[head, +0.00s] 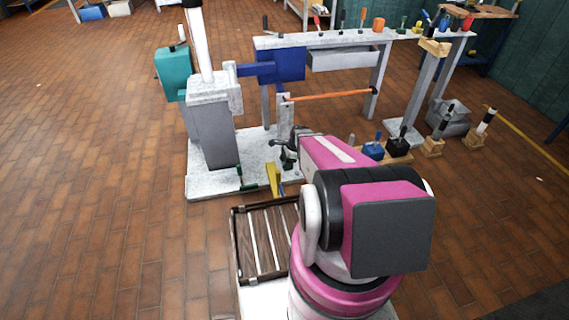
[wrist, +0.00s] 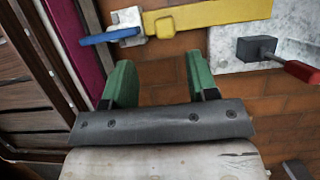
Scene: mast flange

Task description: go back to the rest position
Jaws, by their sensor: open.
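My gripper (wrist: 161,78) shows in the wrist view with two green fingers spread apart and only brick floor between them. In the head view my gripper (head: 289,156) is small and partly hidden by my pink and black arm. It is near the front of the pale base slab (head: 212,184). A yellow bar (wrist: 215,14) lies beyond the fingertips in the wrist view, with a grey clamp and blue handle (wrist: 110,36) at its left. The yellow piece (head: 273,180) also shows just below my gripper in the head view.
A dark slatted rack (head: 262,240) stands left of my arm. A mast (head: 209,125) and a bench with tools (head: 335,39) stand behind. Black blocks with handles (head: 398,146) sit to the right. A red-handled block (wrist: 257,48) is at the wrist view's right. Floor at left is clear.

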